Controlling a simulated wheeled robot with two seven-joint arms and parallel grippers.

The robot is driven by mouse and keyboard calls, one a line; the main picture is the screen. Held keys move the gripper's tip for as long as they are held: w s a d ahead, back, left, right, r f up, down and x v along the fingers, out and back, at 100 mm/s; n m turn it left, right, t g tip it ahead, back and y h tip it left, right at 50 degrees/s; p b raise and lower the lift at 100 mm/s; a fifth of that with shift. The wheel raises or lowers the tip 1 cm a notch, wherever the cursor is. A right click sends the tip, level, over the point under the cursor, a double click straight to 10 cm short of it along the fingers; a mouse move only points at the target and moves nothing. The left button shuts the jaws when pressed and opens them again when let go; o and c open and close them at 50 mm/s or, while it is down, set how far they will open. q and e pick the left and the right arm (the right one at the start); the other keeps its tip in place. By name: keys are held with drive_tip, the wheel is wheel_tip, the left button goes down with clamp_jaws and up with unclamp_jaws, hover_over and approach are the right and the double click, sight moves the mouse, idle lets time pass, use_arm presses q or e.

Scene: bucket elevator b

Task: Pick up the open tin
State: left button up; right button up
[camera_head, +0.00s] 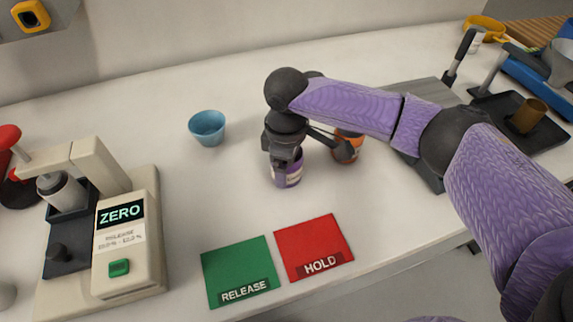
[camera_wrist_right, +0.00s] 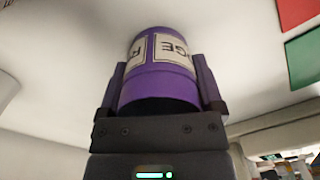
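A purple tin with a pale label (camera_head: 288,174) is on the white counter, just behind the red card. My right gripper (camera_head: 287,155) comes down over it from above and partly hides its top. In the right wrist view the purple tin (camera_wrist_right: 160,80) sits between the two fingers (camera_wrist_right: 163,88), which touch its sides. A dark opening shows at its end near the palm. I cannot tell whether it is clear of the counter. An orange tin (camera_head: 349,148) stands behind my right wrist, partly hidden. My left gripper is not in view.
A green RELEASE card (camera_head: 238,270) and a red HOLD card (camera_head: 313,246) lie at the front. A beige machine reading ZERO (camera_head: 125,230) stands left. A blue cup (camera_head: 207,128) is behind. A dark tray (camera_head: 520,120) with a brown cup is at right. The left-centre counter is clear.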

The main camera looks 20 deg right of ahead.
clamp_jaws()
